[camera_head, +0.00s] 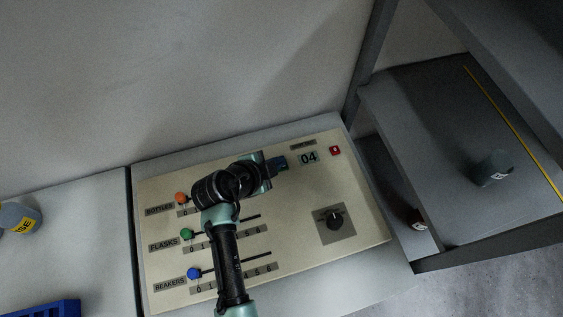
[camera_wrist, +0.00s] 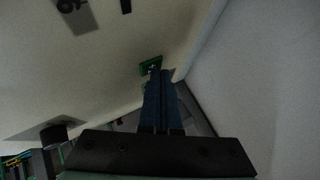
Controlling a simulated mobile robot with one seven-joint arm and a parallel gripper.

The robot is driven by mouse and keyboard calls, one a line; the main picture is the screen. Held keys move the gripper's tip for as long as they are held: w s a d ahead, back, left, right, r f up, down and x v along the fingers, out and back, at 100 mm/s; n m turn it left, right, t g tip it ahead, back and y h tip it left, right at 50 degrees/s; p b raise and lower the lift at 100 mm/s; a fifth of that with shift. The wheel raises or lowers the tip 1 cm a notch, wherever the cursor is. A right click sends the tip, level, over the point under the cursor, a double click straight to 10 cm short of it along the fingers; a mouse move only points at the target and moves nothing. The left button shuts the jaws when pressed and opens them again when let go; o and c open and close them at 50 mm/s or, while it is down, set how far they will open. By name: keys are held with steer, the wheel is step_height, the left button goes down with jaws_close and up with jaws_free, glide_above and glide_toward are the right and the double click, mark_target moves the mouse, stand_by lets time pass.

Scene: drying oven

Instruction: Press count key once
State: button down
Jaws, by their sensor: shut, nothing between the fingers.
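A beige control panel (camera_head: 300,205) carries a small display (camera_head: 308,158) reading 04. A small red key (camera_head: 335,151) with a pale mark sits right of the display; its lettering is too small to read. My gripper (camera_head: 281,162) is shut and empty, its blue fingers just left of the display, with the red key farther right. In the wrist view my shut fingers (camera_wrist: 163,78) point along the panel, their tips close to the green display (camera_wrist: 150,65). I cannot make out the red key there.
Orange (camera_head: 180,198), green (camera_head: 187,233) and blue (camera_head: 194,273) slider knobs line the panel's left side, labelled bottles, flasks and beakers. A black dial (camera_head: 335,219) sits lower right. A grey container (camera_head: 493,167) stands on a shelf at right. A blue rack (camera_head: 55,309) is lower left.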

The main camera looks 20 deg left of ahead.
stand_by(0.4)
steer(key=shift+r+p, duration=0.6)
steer(key=shift+r, duration=0.2)
steer(key=shift+r, duration=0.1)
step_height(320, 180, up, 5)
steer(key=p, duration=0.3)
steer(key=shift+p, duration=0.4)
stand_by(0.3)
